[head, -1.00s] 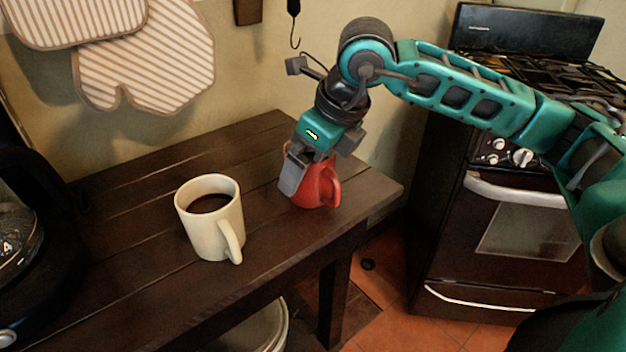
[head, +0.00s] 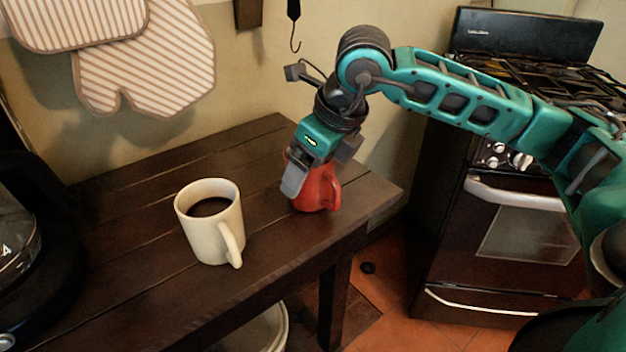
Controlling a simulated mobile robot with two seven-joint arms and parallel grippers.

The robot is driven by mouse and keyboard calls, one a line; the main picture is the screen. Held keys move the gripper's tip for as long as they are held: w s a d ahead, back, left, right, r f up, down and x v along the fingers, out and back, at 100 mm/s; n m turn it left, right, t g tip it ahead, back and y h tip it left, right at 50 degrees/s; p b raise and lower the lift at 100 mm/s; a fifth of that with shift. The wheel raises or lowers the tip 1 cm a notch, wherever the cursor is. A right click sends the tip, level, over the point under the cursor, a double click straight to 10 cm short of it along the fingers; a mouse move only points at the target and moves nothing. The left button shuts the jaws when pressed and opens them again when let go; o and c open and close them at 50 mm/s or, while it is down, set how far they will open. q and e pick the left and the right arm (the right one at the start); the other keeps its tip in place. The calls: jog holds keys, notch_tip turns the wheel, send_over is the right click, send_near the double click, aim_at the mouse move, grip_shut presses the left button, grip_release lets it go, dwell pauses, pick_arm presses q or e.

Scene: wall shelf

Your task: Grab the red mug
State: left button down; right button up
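The red mug (head: 318,190) stands upright near the right end of the dark wooden table, its handle to the right. My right gripper (head: 318,172) comes down over it from above. One grey finger lies across the mug's left front side, and another grey part shows at its upper right. The gripper hides the mug's rim, and I cannot tell whether the fingers press on the mug. My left gripper is not in view.
A white mug (head: 216,232) of dark coffee stands left of the red mug on the table (head: 150,290). A black coffee maker (head: 35,240) is at the left edge. A stove (head: 510,220) stands to the right. Oven mitts (head: 150,60) hang on the wall.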

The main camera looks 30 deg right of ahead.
jog(key=shift+r, duration=0.15)
jog(key=shift+r+p, duration=0.3)
jog(key=shift+r, duration=0.75)
notch_tip(320, 180, up, 18)
jog(key=p, duration=0.4)
jog(key=shift+f, duration=0.25)
